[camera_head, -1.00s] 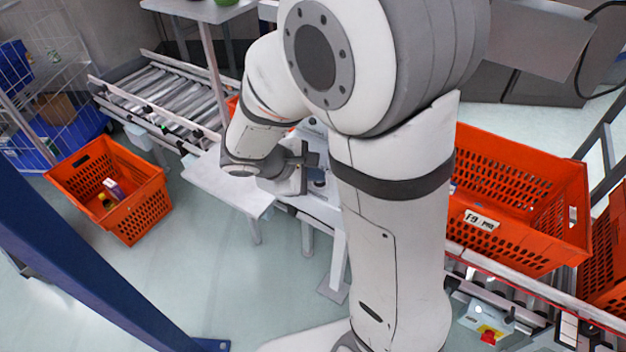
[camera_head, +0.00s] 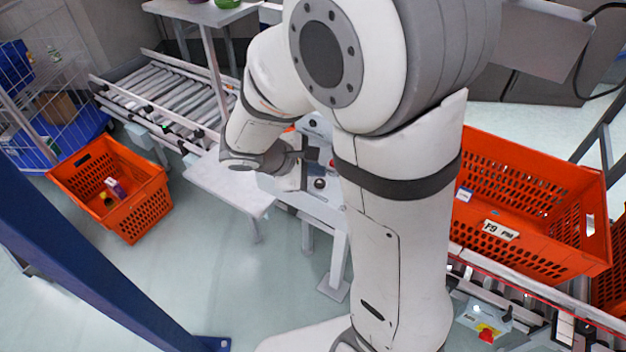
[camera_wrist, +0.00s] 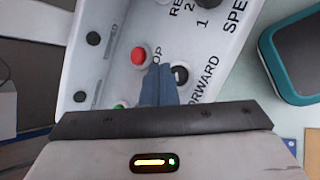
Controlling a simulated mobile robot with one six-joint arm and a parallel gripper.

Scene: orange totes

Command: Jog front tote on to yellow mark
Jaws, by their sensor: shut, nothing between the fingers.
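An orange tote with a white label (camera_head: 545,262) stands on the right-hand conveyor, partly behind my arm. A second orange tote (camera_head: 612,285) is beyond it at the right edge, mostly cut off. I cannot make out a yellow mark. My gripper (camera_head: 312,155) is at the control panel behind my arm. In the wrist view its blue fingers (camera_wrist: 160,70) are shut and empty, with the tips at the black button (camera_wrist: 180,76) by the word FORWARD. The red button (camera_wrist: 139,56) is just left of the tips. Whether the tips press the black button is unclear.
Another orange tote (camera_head: 75,182) with small items stands on the left. A roller conveyor (camera_head: 165,88) lies behind it. A blue post (camera_head: 70,240) crosses the left foreground. A teal-edged device (camera_wrist: 290,70) lies beside the panel.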

